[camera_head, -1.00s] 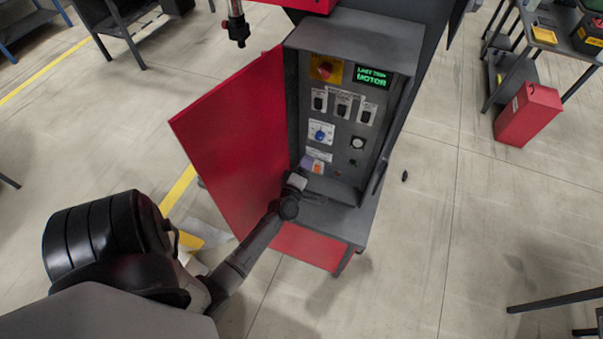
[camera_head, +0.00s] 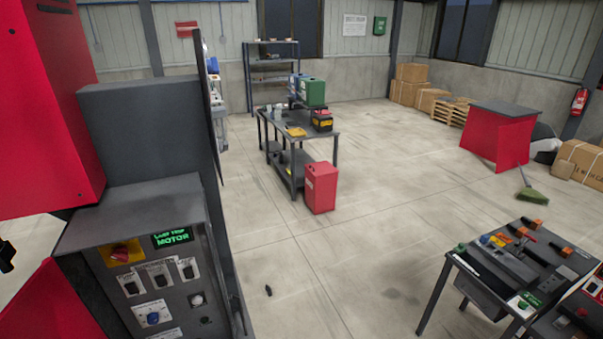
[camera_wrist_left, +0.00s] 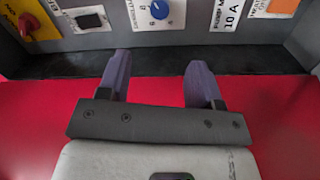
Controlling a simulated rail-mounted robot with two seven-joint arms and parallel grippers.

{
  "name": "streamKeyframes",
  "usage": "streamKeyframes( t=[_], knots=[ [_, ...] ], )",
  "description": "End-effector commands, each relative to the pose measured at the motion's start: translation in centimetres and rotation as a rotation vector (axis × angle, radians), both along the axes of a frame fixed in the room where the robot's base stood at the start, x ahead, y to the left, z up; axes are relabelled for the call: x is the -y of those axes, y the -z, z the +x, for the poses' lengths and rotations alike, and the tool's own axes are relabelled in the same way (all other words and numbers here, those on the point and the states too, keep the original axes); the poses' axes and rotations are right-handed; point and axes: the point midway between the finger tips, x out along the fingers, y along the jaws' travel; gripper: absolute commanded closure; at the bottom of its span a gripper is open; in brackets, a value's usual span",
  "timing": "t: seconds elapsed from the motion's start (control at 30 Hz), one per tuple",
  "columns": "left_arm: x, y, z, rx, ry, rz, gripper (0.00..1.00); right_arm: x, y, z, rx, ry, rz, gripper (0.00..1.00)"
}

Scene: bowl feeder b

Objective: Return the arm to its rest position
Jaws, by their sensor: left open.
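My left gripper (camera_wrist_left: 158,88) shows in the left wrist view with its two purple fingers apart and nothing between them. It is in front of the grey control panel (camera_wrist_left: 185,20), below the blue knob (camera_wrist_left: 159,9); I cannot tell the exact gap. The left arm is out of the head view. In the head view the control panel (camera_head: 178,270) is at the lower left, with a red switch (camera_head: 120,252), several black switches and a green lit display (camera_head: 172,237) reading "LAST TRIP MOTOR". My right gripper is not in view.
The open red door (camera_head: 55,305) stands left of the panel. A workbench (camera_head: 325,140) and a red bin (camera_head: 320,188) stand behind. A tool table (camera_head: 500,265) is at the lower right. A small dark object (camera_head: 268,290) lies on the otherwise clear floor between.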

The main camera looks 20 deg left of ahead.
Motion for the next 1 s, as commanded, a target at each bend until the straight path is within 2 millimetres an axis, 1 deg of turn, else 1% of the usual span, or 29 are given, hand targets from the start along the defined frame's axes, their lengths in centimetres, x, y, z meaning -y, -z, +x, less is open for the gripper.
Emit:
streamKeyframes(
  t=[0.13, 0.27, 0.33, 0.4, 0.47, 0.53, 0.67, 0.7, 0.77, 0.87, 0.97, 1.0],
  knots=[
    [0.1, 0.2, 0.1, -0.031, 0.008, 0.023, 0.41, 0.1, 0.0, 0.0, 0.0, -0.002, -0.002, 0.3],
    [1.6, 1.8, 1.2, -0.159, 0.125, 0.025, 0.41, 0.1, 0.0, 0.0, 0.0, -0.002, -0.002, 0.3],
    [3.0, 3.2, 1.9, -0.272, 0.232, 0.039, 0.41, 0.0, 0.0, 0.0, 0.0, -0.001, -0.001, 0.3],
    [4.6, 4.1, 2.4, -0.395, 0.353, 0.073, 0.41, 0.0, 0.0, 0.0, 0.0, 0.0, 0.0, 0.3],
    [6.1, 4.3, 2.7, -0.498, 0.459, 0.115, 0.41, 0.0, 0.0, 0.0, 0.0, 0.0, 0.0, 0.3],
    [8.2, 4.3, 2.9, -0.615, 0.589, 0.171, 0.41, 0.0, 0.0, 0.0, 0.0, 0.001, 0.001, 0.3],
    [12.2, 3.2, 2.7, -0.828, 0.818, 0.306, 0.41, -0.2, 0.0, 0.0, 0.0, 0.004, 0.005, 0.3],
    [13.4, 2.6, 2.5, -0.893, 0.883, 0.353, 0.41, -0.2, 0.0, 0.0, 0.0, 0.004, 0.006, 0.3],
    [14.9, 1.6, 1.7, -0.995, 0.97, 0.423, 0.41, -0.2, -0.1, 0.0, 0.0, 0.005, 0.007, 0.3],
    [17.2, -0.1, -0.3, -1.159, 1.087, 0.537, 0.41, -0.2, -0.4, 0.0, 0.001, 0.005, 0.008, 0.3],
    [19.3, -2.4, -3.2, -1.313, 1.17, 0.645, 0.41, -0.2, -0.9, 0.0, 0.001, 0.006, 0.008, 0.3],
    [20.1, -3.4, -4.6, -1.369, 1.192, 0.689, 0.41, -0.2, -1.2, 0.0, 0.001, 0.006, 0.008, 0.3]
  ],
)
